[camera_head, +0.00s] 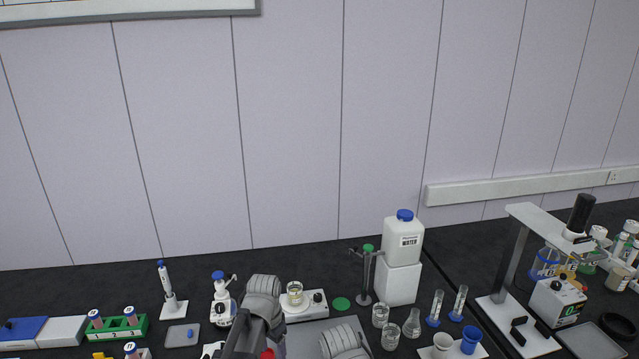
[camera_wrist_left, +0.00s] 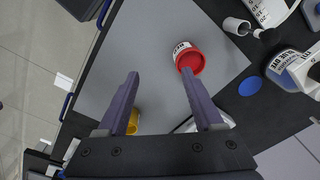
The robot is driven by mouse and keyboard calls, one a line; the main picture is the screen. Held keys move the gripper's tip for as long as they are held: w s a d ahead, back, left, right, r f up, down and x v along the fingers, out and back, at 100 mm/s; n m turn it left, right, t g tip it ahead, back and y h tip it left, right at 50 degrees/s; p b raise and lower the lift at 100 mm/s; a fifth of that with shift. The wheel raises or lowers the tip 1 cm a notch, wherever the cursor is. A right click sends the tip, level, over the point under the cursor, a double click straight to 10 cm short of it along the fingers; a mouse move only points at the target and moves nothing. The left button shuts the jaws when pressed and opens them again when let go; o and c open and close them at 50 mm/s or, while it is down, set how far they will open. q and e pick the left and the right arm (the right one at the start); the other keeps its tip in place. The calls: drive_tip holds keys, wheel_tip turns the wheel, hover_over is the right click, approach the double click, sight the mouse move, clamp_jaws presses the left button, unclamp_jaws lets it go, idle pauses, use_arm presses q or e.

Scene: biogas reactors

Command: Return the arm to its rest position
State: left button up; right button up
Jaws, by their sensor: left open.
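My left gripper (camera_wrist_left: 160,73) is open in the left wrist view, with its two dark fingers apart and nothing between them. A jar with a red lid (camera_wrist_left: 190,60) stands on the grey mat (camera_wrist_left: 120,55), just beyond the right fingertip; I cannot tell the gap between them. A yellow object (camera_wrist_left: 132,121) shows partly behind the left finger. In the head view my left arm reaches in at the bottom centre over the bench, and its fingers are not clearly seen. A grey link of mine also shows at the bottom, right of centre. My right gripper is not seen.
A stirrer with a beaker (camera_head: 295,288), a white water container (camera_head: 403,240) and several glass vessels stand near my arm. A green tube rack (camera_head: 117,328) and pipette stand (camera_head: 173,308) are at left. A tall stand (camera_head: 509,262) is at right.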

use_arm(q)
drive_tip(key=s+a+n, duration=0.4)
drive_tip(key=s+n, duration=0.3)
drive_tip(key=s, duration=0.3)
drive_tip(key=s+d+m+y, duration=0.1)
drive_tip(key=s+d+m, duration=0.2)
drive_tip(key=d, duration=0.7)
drive_tip(key=shift+s+g, duration=0.3)
drive_tip(key=shift+s, duration=0.9)
